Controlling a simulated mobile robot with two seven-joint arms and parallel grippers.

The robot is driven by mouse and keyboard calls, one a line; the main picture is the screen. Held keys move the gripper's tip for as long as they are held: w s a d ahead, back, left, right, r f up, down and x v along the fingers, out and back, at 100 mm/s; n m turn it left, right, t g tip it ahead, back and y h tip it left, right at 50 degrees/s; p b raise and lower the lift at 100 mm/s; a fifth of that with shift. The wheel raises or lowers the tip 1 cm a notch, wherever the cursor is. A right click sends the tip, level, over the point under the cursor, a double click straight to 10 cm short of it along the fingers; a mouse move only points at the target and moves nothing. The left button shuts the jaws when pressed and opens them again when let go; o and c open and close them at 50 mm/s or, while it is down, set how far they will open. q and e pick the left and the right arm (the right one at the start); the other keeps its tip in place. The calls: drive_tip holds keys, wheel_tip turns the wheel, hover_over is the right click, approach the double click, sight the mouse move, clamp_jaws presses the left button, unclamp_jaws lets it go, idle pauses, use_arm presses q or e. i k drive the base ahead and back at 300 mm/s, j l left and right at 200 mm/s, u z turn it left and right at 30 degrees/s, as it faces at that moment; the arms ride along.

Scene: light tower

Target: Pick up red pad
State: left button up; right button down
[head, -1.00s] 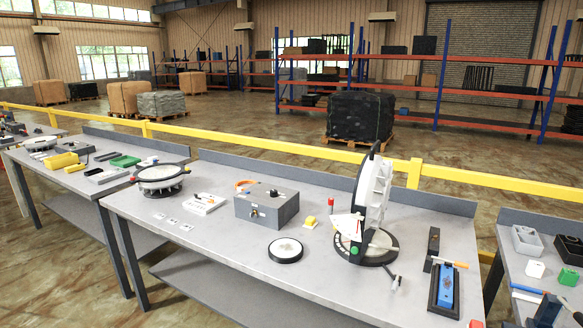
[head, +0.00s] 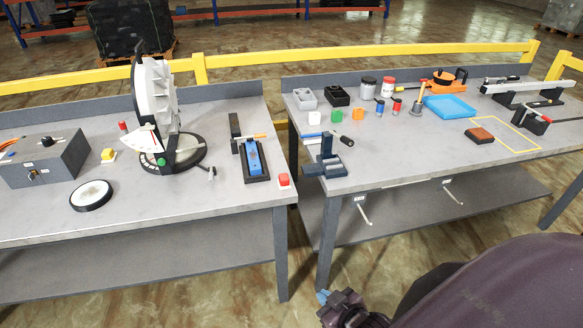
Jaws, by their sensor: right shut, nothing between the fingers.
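A reddish-brown pad (head: 480,135) with a dark edge lies flat on the right-hand table, left of a yellow outlined rectangle and touching or close to its line. It is the thing that looks most like the red pad. My right gripper (head: 325,298) is at the bottom of the head view, below table height and in front of the right-hand table, far from the pad. It looks shut and empty. My left gripper is out of view.
The right-hand table (head: 400,160) holds a blue tray (head: 450,107), jars, small blocks and a dark clamp (head: 325,160) at its front-left corner. The left table (head: 120,215) holds a grey box (head: 45,160) and a red button (head: 283,180). A narrow gap separates the tables.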

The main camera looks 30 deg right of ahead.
sight(283, 181)
drive_tip(key=z, duration=1)
